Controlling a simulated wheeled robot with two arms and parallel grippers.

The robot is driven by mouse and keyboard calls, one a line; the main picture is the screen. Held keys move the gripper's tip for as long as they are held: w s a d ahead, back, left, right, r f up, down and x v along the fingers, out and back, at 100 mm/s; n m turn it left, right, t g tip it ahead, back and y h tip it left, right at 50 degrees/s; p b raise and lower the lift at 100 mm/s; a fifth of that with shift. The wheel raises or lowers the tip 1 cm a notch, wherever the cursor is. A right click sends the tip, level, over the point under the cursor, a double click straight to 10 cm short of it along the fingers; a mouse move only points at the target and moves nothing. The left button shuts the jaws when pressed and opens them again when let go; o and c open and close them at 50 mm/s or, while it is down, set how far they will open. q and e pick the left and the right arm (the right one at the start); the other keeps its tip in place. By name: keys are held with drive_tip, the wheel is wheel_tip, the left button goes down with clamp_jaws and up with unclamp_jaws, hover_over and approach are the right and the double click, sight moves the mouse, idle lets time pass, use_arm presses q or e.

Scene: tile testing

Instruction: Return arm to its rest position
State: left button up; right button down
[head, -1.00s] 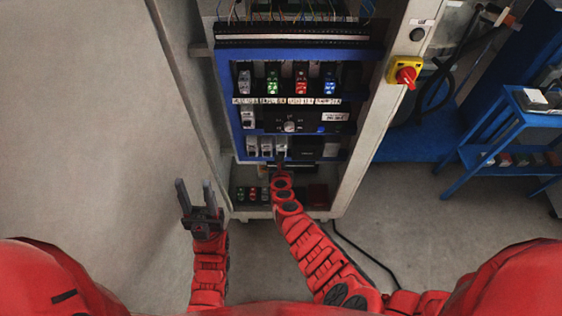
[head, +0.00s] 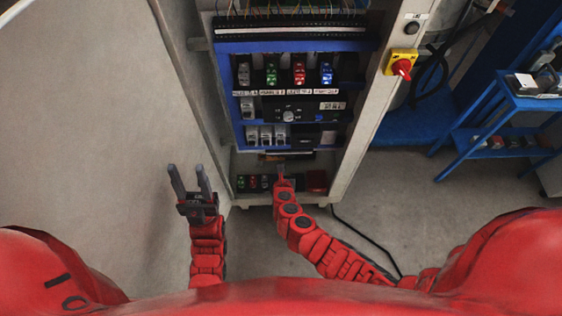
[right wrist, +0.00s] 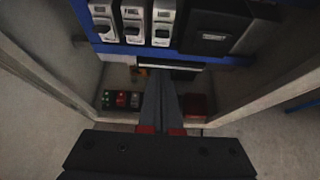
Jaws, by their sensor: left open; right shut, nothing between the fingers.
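My left gripper (head: 190,181) is open and empty, pointing up in front of the pale wall left of the cabinet. My right arm reaches toward the lower part of the open electrical cabinet. My right gripper (head: 280,170) is small in the head view, below the blue panel. In the right wrist view the right gripper's fingers (right wrist: 161,88) are together with nothing between them. They point at the cabinet's lower opening, under a row of grey modules (right wrist: 133,22). Whether the fingertips touch anything cannot be told.
The blue panel (head: 290,46) carries several modules, some lit green, red and blue. Small button blocks (head: 253,183) sit on the cabinet floor. A red and yellow switch (head: 401,67) is on the cabinet's right side. A blue cart (head: 520,101) stands at the right; a black cable lies on the floor.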

drive_tip(key=shift+s+r, duration=0.15)
drive_tip(key=shift+r, duration=0.05)
idle(0.5)
